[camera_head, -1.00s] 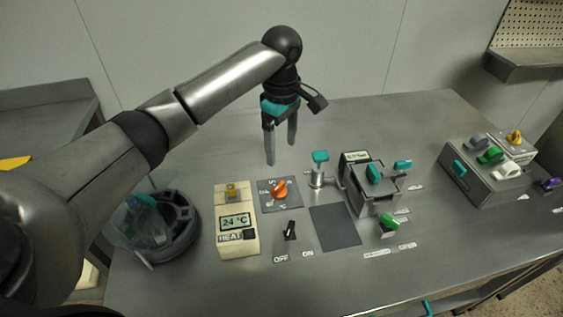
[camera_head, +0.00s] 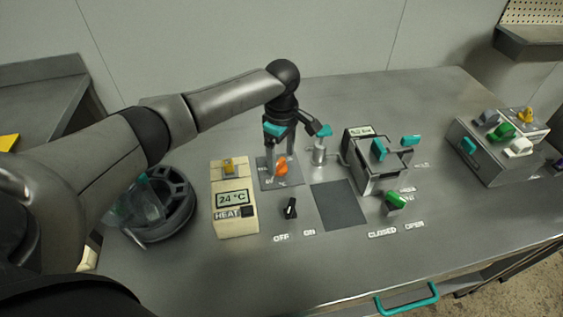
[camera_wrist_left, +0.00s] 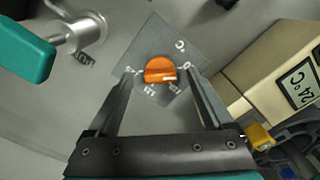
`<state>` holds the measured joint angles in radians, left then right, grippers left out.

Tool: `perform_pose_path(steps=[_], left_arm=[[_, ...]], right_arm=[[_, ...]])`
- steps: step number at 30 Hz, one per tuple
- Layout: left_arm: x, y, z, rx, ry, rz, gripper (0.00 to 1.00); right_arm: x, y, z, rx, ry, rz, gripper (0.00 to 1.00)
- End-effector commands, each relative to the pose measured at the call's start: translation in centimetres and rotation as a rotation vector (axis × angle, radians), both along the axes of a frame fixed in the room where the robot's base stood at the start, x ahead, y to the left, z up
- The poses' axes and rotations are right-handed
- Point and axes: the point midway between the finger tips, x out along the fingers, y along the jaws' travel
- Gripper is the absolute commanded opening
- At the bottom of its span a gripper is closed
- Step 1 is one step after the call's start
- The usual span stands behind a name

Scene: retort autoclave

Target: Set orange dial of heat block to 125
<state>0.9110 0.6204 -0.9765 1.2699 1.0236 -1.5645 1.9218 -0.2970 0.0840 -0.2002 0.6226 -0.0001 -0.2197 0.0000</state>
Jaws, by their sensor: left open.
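The orange dial (camera_head: 282,167) sits on a dark square plate (camera_head: 279,183) with printed marks, just right of the beige heat block (camera_head: 234,200). The heat block's display reads 24 °C. My left gripper (camera_head: 281,171) points down over the dial. In the left wrist view the orange dial (camera_wrist_left: 159,70) lies between the tips of the open fingers of my left gripper (camera_wrist_left: 159,72), with a gap on each side. My right gripper is not in view.
A black OFF/ON switch (camera_head: 290,208) stands in front of the dial. A metal valve with a teal handle (camera_head: 323,131) is close on the right. The retort box (camera_head: 376,165) stands farther right. A dark round container (camera_head: 158,208) is at the left.

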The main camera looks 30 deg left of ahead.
Motion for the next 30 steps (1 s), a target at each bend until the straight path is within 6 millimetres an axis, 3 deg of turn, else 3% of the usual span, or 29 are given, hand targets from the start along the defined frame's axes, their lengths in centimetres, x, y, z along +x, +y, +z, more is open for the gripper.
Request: perform_pose_path(steps=[4, 13, 30], left_arm=[[-0.02, -0.02, -1.18, 0.000, 0.001, -0.001, 0.85], [0.00, -0.01, -1.31, 0.000, 0.000, -0.001, 0.85], [-0.01, 0.01, -1.27, 0.000, 0.000, -0.001, 0.22]], right_arm=[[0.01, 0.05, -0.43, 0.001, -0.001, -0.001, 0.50], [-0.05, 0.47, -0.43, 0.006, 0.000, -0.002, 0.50], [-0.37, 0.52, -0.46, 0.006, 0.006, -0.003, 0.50]])
